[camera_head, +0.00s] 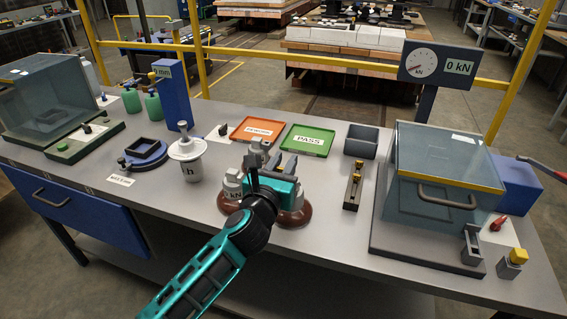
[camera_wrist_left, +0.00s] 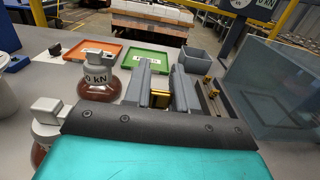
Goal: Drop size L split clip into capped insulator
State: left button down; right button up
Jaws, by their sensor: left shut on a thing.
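My left gripper (camera_head: 282,164) is above the brown-and-grey insulators near the front middle of the bench. In the left wrist view its two grey fingers (camera_wrist_left: 160,88) are shut on a small brass split clip (camera_wrist_left: 160,99). The clip is hidden in the head view, and its size mark cannot be read. One insulator with a grey cap marked kN (camera_wrist_left: 100,78) stands left of the fingers in the wrist view. Another capped insulator (camera_wrist_left: 46,112) is nearer, partly hidden by the gripper body. In the head view the gripper covers much of the insulators (camera_head: 294,217). My right gripper is not in view.
A dark clip holder (camera_head: 353,186) with brass pieces lies right of the gripper. Behind are an orange tray (camera_head: 257,130), a green PASS tray (camera_head: 307,140) and a grey bin (camera_head: 362,141). A clear-walled test box (camera_head: 440,165) stands right, a white pot (camera_head: 187,165) left.

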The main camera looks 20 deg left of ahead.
pick_arm(q)
jog(key=shift+f+b, duration=0.85)
jog(key=shift+f, duration=0.6)
jog(key=c, duration=0.8)
grip_release()
jog(key=shift+s+a+r, duration=0.1)
jog(key=shift+s, duration=3.15)
jog(key=shift+s+a, duration=0.1)
jog(key=shift+s, duration=3.15)
